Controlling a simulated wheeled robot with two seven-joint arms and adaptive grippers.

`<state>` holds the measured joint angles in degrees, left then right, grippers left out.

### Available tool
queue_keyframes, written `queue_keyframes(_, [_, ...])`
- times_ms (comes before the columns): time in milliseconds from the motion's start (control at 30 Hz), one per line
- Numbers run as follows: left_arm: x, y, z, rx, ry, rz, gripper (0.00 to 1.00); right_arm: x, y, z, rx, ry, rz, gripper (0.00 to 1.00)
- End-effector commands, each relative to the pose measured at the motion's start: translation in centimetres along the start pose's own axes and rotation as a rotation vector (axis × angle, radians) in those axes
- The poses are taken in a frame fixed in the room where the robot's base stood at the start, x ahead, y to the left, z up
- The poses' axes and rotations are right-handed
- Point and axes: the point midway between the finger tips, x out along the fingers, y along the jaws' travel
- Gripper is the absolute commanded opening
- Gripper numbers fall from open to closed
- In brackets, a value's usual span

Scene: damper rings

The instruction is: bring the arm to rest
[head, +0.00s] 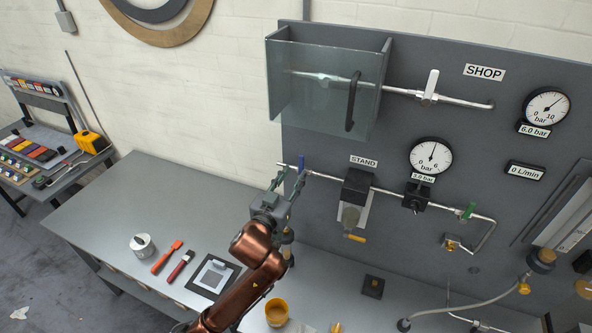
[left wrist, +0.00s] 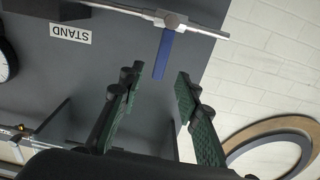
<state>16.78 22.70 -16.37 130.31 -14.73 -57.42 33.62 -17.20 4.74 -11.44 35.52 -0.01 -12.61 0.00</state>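My left gripper (head: 288,184) is open and empty in front of the grey panel, its arm reaching up from the bottom of the head view. Its two green-padded fingers (left wrist: 158,82) stand apart in the left wrist view. A blue valve handle (left wrist: 163,54) on the stand pipe shows between and beyond the fingertips, with no contact to be seen. In the head view the blue handle (head: 301,163) is just by the fingertips, partly hidden. My right gripper is not in view.
A clear cover (head: 320,85) juts out above the gripper. Gauges, including the stand gauge (head: 430,157), hang to the right. The bench's far left is clear.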

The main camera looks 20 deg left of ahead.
Motion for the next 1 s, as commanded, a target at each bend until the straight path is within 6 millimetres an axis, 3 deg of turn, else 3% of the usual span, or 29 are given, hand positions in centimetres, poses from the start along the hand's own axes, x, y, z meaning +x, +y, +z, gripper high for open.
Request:
queue_keyframes(533, [-0.5, 0.0, 0.0, 0.000, 0.000, 0.000, 0.31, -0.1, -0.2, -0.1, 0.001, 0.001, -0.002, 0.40])
queue_keyframes(633, [-0.8, -0.4, 1.1, 0.000, -0.024, -0.008, 0.31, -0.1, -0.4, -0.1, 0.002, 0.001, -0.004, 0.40])
queue_keyframes(767, [-2.2, -1.9, 6.2, 0.004, -0.134, -0.037, 0.31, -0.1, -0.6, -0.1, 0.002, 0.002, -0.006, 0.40])
queue_keyframes(867, [-4.7, -3.6, 12.3, 0.010, -0.274, -0.069, 0.31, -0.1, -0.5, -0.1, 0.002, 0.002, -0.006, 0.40])
queue_keyframes(1000, [-9.9, -5.7, 21.0, 0.024, -0.492, -0.101, 0.31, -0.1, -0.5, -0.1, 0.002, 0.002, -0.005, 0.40])
